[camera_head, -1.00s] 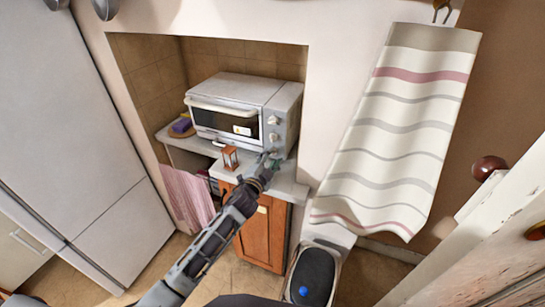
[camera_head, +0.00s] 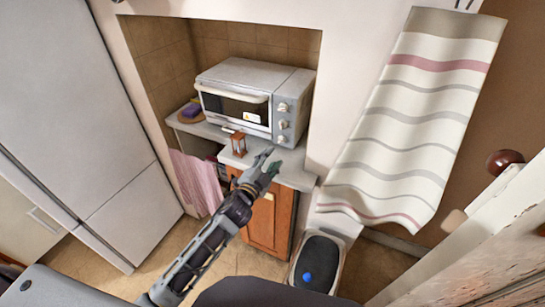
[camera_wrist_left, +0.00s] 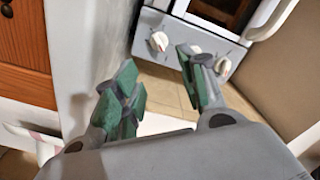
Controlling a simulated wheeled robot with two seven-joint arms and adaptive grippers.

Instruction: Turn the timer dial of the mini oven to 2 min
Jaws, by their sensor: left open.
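The white mini oven (camera_head: 240,75) stands on the counter in a tiled niche. Its right front panel carries an upper dial (camera_head: 282,107), a middle dial (camera_head: 283,124) and a lower dial (camera_head: 281,139); which is the timer and their marks are too small to read. My left gripper (camera_head: 268,161) is open and empty, below and in front of the dials, apart from them. In the left wrist view, the open green-padded fingers (camera_wrist_left: 157,62) point towards the panel; one dial (camera_wrist_left: 159,42) shows between them, and the right finger partly covers another. My right gripper is out of view.
A small wooden-framed hourglass-like object (camera_head: 238,144) stands on the counter (camera_head: 297,178) left of my gripper. A striped towel (camera_head: 410,120) hangs at right, and a bin (camera_head: 318,262) stands on the floor. A fridge (camera_head: 70,100) is at left.

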